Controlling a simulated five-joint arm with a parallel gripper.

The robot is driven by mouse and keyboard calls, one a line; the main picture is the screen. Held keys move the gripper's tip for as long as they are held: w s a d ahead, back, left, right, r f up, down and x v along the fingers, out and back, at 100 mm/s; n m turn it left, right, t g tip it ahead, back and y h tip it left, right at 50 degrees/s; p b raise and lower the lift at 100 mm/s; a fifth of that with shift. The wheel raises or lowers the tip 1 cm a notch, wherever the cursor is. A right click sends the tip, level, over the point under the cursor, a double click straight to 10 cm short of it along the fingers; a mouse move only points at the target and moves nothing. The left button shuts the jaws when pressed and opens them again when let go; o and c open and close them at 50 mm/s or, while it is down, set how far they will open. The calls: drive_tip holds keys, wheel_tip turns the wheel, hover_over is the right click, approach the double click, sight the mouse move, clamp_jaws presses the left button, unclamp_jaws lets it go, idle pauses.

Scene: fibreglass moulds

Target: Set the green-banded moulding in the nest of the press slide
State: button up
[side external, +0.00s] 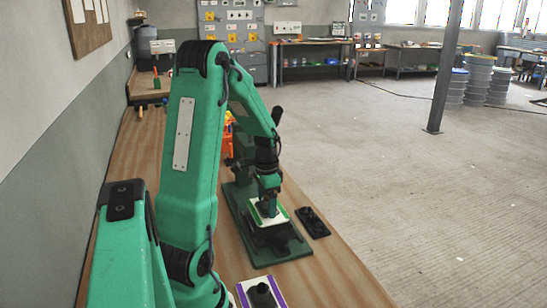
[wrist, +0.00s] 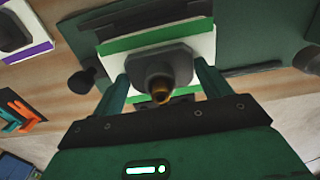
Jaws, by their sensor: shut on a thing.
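The green-banded moulding (side external: 282,215) is a white plate with green edge bands and a dark raised middle. My gripper (side external: 267,192) is shut on that middle from above. In the wrist view, the fingers of my gripper (wrist: 160,78) stand either side of the dark middle, and the moulding (wrist: 202,46) spans the space beyond them. The black press slide (side external: 280,242) lies under the moulding on the green press base (side external: 292,250). The moulding covers the nest. I cannot tell whether the plate touches the slide or hangs just above it.
A purple-banded moulding (side external: 276,287) lies on the wooden bench in front of the press; it also shows in the wrist view (wrist: 28,50). A black part (side external: 314,222) lies right of the press. Orange items (side external: 228,128) stand behind the arm. The bench's front right is clear.

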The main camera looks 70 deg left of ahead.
sight(267, 211)
drive_tip(key=shift+f, duration=1.85)
drive_tip(key=shift+f, duration=0.25)
drive_tip(key=o, duration=1.2)
drive_tip(key=shift+o, duration=0.2)
wheel_tip(267, 211, up, 12)
drive_tip(key=shift+r, duration=0.25)
drive_tip(key=shift+d, duration=0.1)
